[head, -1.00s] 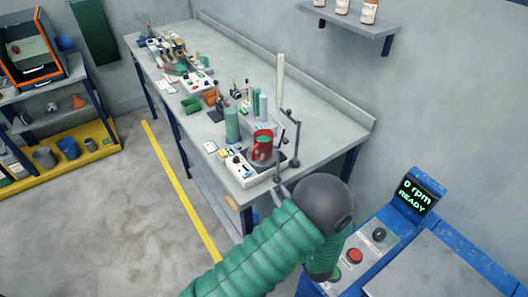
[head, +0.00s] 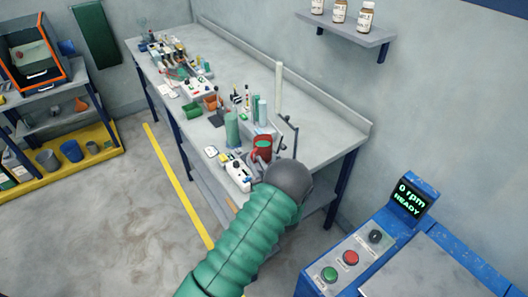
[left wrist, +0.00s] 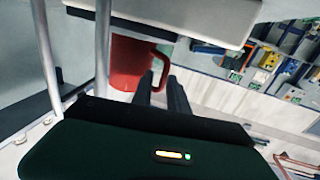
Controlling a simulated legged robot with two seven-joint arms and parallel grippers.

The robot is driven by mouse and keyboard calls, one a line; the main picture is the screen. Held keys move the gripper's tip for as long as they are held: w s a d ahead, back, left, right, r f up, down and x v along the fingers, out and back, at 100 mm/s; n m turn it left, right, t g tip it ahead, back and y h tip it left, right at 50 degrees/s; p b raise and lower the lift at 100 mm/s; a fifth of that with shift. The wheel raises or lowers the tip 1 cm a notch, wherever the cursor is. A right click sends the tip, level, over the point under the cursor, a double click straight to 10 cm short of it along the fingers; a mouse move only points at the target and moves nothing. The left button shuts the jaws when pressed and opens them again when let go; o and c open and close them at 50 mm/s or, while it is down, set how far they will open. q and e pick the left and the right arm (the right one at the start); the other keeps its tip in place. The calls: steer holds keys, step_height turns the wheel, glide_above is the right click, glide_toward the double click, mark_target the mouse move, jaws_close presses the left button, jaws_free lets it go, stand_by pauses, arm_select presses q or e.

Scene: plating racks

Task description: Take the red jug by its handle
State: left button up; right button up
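The red jug (head: 263,142) stands upright near the front end of the long grey bench, with something green at its top. In the left wrist view the jug (left wrist: 128,65) shows behind a thin metal post, its handle (left wrist: 166,58) pointing right. My left gripper (head: 257,158) is close to the jug on its near side, partly hidden by my grey wrist. In the wrist view its two dark fingers (left wrist: 162,80) are apart, with the tips by the lower part of the handle. Whether they touch it I cannot tell. My right gripper is in neither view.
A white box-like device (head: 238,173) sits just left of the jug. A green cylinder (head: 231,130) and a thin upright stand (head: 295,140) are close by. Several small items crowd the bench further back. The bench's right rear part (head: 325,118) is clear.

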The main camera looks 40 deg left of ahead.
arm_select(q)
steer(key=shift+a+f, duration=0.3)
steer(key=shift+a, duration=0.4)
steer(key=shift+a+f, duration=0.1)
steer(key=shift+a, duration=0.25)
steer(key=c, duration=0.4)
steer(key=shift+d+r, duration=0.3)
steer(key=shift+d, duration=0.4)
jaws_close()
steer(key=shift+a+f, duration=0.2)
steer(key=shift+a, duration=0.3)
steer(key=shift+d, duration=0.1)
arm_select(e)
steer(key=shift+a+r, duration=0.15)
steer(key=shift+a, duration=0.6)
arm_select(q)
steer(key=shift+d+r, duration=0.15)
steer(key=shift+d, duration=0.1)
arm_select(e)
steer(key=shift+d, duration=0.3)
arm_select(q)
steer(key=shift+a, duration=0.15)
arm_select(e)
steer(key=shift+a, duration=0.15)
